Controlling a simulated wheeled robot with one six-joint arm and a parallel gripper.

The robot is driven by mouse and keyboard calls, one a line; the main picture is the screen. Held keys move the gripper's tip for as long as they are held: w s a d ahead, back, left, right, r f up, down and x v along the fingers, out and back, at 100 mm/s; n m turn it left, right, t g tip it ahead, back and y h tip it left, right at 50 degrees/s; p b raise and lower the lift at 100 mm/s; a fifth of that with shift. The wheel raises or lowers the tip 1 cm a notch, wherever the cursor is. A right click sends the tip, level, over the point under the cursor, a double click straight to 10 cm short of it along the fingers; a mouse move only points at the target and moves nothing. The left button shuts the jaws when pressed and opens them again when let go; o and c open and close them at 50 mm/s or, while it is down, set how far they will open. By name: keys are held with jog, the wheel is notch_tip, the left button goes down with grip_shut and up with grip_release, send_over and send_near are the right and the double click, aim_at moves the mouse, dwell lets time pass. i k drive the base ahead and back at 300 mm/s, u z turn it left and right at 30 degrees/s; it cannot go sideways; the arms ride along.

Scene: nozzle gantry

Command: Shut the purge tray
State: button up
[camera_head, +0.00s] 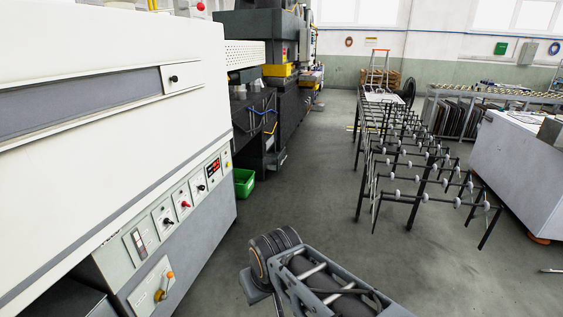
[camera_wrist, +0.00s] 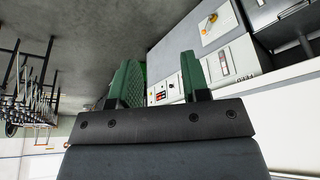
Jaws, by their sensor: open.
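My gripper (camera_wrist: 158,75) shows in the wrist view with two green-padded fingers. They stand apart with nothing between them, and the machine's panel shows beyond them. A dark grey box-like part (camera_wrist: 288,18) with a bar along it shows at the upper right of the wrist view, apart from the fingers. A dark part (camera_head: 62,301) also shows at the lower left corner of the head view, cut off by the frame. I cannot tell whether either is the purge tray, or how far it is open. My fingers are not seen in the head view; my arm is at its bottom.
A large white machine (camera_head: 110,90) fills the left, with a control panel (camera_head: 185,200) of knobs and switches. A green bin (camera_head: 244,183) stands on the floor beyond it. A black roller rack (camera_head: 420,170) stands at right. The floor (camera_head: 310,190) between is clear.

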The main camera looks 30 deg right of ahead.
aim_at(273, 161)
jog(key=z, duration=0.15)
jog(key=i, duration=0.65)
jog(key=z, duration=0.7)
jog(key=i, duration=2.25)
jog(key=z, duration=0.45)
jog(key=i, duration=2.3)
jog(key=u, duration=0.4)
jog(key=i, duration=2)
jog(key=u, duration=0.4)
